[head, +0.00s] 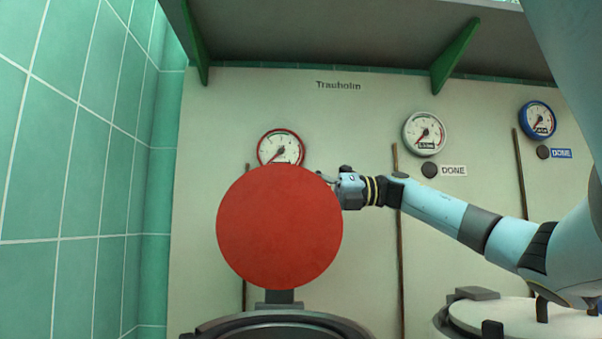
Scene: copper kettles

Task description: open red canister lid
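The red canister lid (280,228) stands raised, its round red face toward me, above a small dark hinge block (279,297). Below it is the dark rim of the canister (212,329), cut off by the bottom edge of the head view. My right gripper (328,178) is at the upper right edge of the lid, its arm coming in from the right. Its fingertips look close to the lid's edge; I cannot tell whether they touch it or how far they are open. My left gripper is not in view.
A white-lidded canister (520,320) stands at the lower right, under my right arm. Three gauges, red-rimmed (281,148), white-rimmed (424,133) and blue-rimmed (537,119), hang on the wall. A shelf (330,35) with green brackets overhangs. A green tiled wall (85,180) bounds the left.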

